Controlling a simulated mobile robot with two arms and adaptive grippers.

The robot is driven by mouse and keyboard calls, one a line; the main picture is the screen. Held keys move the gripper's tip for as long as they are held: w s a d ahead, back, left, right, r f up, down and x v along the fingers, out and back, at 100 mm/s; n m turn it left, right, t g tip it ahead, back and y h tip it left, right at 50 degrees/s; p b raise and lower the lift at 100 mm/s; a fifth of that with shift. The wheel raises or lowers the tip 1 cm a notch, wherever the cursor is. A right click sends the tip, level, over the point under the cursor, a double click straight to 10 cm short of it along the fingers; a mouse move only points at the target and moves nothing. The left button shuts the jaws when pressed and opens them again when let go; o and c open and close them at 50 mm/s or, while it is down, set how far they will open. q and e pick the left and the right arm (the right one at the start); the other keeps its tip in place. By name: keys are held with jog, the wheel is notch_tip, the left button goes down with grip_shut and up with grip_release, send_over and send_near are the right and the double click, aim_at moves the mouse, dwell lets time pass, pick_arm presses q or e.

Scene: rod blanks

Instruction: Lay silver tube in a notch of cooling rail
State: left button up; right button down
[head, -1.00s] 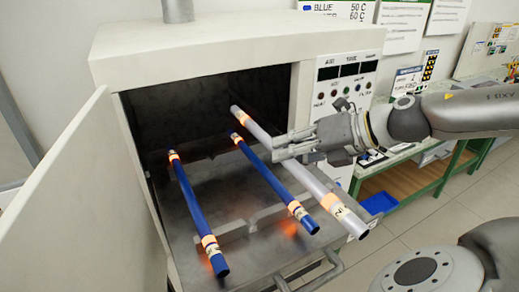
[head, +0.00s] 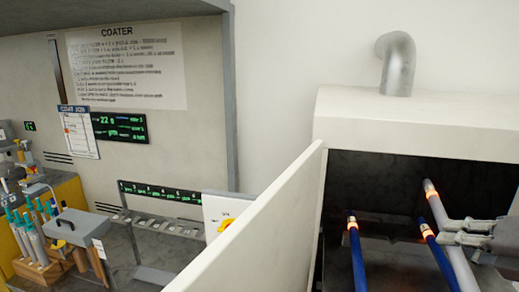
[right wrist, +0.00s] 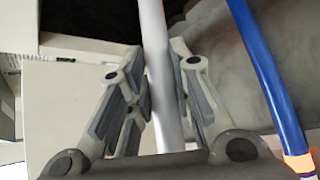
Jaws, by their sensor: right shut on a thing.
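The silver tube (head: 447,225), with an orange band near its far end, slants out of the oven's open chamber at the right of the head view. My right gripper (head: 456,236) is shut on it from the right. In the right wrist view the silver tube (right wrist: 158,70) runs between the two fingers of my right gripper (right wrist: 160,75). The tube's near end is out of frame. A rail with several notches (head: 165,225), probably the cooling rail, stands at the left under a numbered green display. My left gripper is not in view.
Two blue tubes (head: 356,255) (head: 432,250) with orange bands lie in the oven (head: 420,110). Its open door (head: 262,225) stands between the chamber and the rail. A grey toolbox (head: 78,228) and a rack of teal-handled tools (head: 35,245) are left of the rail.

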jog(key=shift+w+a+m, duration=0.3)
jog(key=shift+w+a, duration=0.05)
jog(key=shift+w, duration=0.3)
jog(key=w+a+f+h+b, duration=0.1)
jog(key=a+f, duration=0.1)
jog(key=a, duration=0.3)
jog(key=w+a+f+m+h+b, duration=0.1)
jog(key=a+f, duration=0.2)
jog(key=a, duration=0.2)
jog(key=w+a+f+m, duration=0.1)
jog(key=a+f, duration=0.2)
jog(key=a, duration=0.2)
jog(key=shift+w+a+t+h+b, duration=0.1)
jog(key=shift+w+t+h+b, duration=0.2)
jog(key=shift+h+b, duration=0.1)
jog(key=shift+s+a+f, duration=0.15)
jog(key=shift+s+a, duration=0.05)
jog(key=shift+a, duration=0.2)
jog(key=shift+s+a+f, duration=0.1)
